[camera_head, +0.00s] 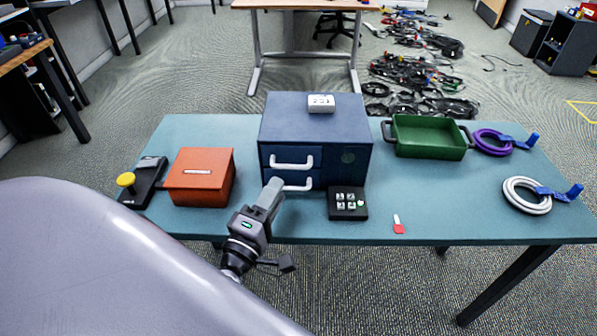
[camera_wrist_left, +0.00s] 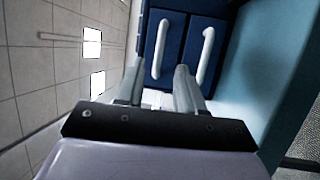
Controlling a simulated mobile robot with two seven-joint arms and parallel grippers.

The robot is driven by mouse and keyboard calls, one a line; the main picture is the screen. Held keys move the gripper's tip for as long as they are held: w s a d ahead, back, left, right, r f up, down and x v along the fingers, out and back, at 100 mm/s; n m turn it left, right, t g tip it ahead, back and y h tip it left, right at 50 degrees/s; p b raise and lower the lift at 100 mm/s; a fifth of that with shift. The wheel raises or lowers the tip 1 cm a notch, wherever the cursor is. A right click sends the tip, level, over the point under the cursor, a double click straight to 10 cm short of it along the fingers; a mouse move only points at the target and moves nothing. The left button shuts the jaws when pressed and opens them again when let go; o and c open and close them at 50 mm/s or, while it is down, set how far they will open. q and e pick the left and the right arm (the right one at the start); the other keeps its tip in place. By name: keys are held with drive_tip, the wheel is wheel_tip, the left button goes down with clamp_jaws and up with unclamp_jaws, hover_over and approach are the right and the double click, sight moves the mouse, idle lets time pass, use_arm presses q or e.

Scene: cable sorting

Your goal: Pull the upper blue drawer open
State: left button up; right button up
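The blue drawer cabinet (camera_head: 345,135) stands at the table's back middle. Its upper drawer (camera_head: 313,155) has a white handle (camera_head: 291,162) and looks shut. The lower drawer, also with a white handle (camera_head: 297,186), looks shut too. My left gripper (camera_head: 273,186) points at the cabinet front and overlaps part of the lower drawer in the head view. In the left wrist view my left gripper (camera_wrist_left: 158,75) is open and empty, with the upper handle (camera_wrist_left: 160,48) showing between its fingertips. The lower handle (camera_wrist_left: 207,55) is outside them. Contact is not visible. My right gripper is out of view.
On the table (camera_head: 450,205), an orange box (camera_head: 200,178) and a yellow-knobbed device (camera_head: 126,181) stand left. A black button box (camera_head: 347,203) sits before the cabinet. A green tray (camera_head: 428,138) and coiled cables lie right.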

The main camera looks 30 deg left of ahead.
use_arm(q)
drive_tip(key=x, duration=0.6)
drive_tip(key=shift+w+p, duration=0.15)
drive_tip(key=shift+p, duration=0.15)
clamp_jaws()
